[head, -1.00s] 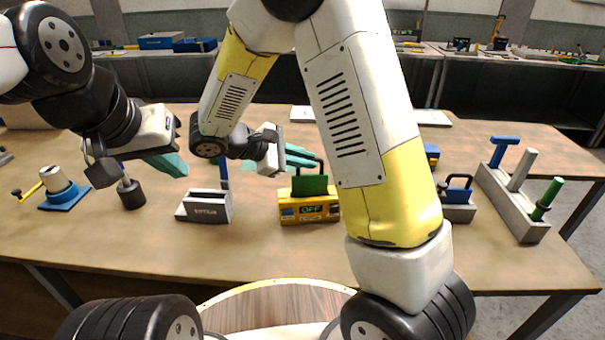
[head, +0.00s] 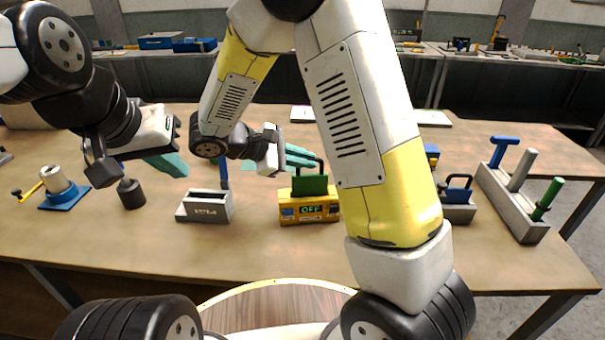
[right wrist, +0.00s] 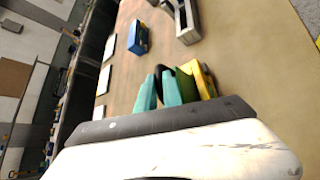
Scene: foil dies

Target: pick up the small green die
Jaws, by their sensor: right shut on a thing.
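The small green die (head: 309,186) is a green plate with a black handle, standing upright at the yellow block (head: 309,209) with an OFF display. In the right wrist view the green plate (right wrist: 187,84) shows beside the yellow block (right wrist: 204,80). My right gripper (head: 302,158) has teal fingers at the die's black handle. In the right wrist view my right gripper (right wrist: 160,88) is shut on that handle, dark between the fingers. My left gripper (head: 168,163) is at the left above the table, apart from the die; its finger gap is hidden.
A grey slotted block (head: 205,207) stands left of the yellow block. A blue-handled die in a grey block (head: 458,211) and a rack with blue, grey and green posts (head: 515,210) stand right. A dark knob (head: 131,194) and blue-based fixture (head: 64,196) stand left. The front table strip is clear.

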